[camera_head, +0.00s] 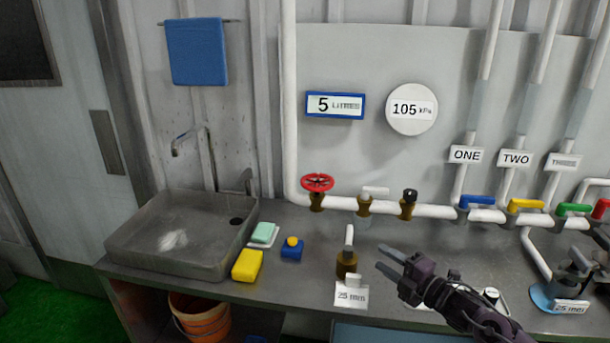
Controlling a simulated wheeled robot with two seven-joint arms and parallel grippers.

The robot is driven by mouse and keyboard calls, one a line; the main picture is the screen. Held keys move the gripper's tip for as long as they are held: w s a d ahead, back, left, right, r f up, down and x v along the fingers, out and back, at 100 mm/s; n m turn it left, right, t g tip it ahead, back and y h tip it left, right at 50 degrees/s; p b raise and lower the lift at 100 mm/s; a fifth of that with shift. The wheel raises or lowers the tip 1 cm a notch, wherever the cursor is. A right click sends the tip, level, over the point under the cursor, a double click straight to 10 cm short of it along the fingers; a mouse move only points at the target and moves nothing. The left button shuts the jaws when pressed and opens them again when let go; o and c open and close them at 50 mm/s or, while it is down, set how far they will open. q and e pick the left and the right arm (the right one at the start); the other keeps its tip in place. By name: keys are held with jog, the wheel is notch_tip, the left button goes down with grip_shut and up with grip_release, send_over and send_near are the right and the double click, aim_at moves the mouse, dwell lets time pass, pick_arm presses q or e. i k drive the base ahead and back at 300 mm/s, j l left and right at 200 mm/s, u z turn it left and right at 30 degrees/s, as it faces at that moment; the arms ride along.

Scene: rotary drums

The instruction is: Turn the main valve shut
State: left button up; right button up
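My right gripper (382,259) reaches in from the lower right over the counter. Its two fingers are apart with nothing between them, and they point left. It is below and to the right of the red handwheel, clear of it, and near a brass fitting with a white lever (347,262). My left gripper is not in view.
The pipe (430,211) also carries a brass valve with a white lever (365,203), a black-knobbed valve (408,203), and blue (477,201), yellow (525,204) and green (574,209) levers. A sink (180,235), yellow sponge (247,265) and blue item (292,251) stand left. A gauge (412,125) reads 105 kPa.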

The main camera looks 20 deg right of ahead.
aim_at(318, 189)
jog(key=i, duration=1)
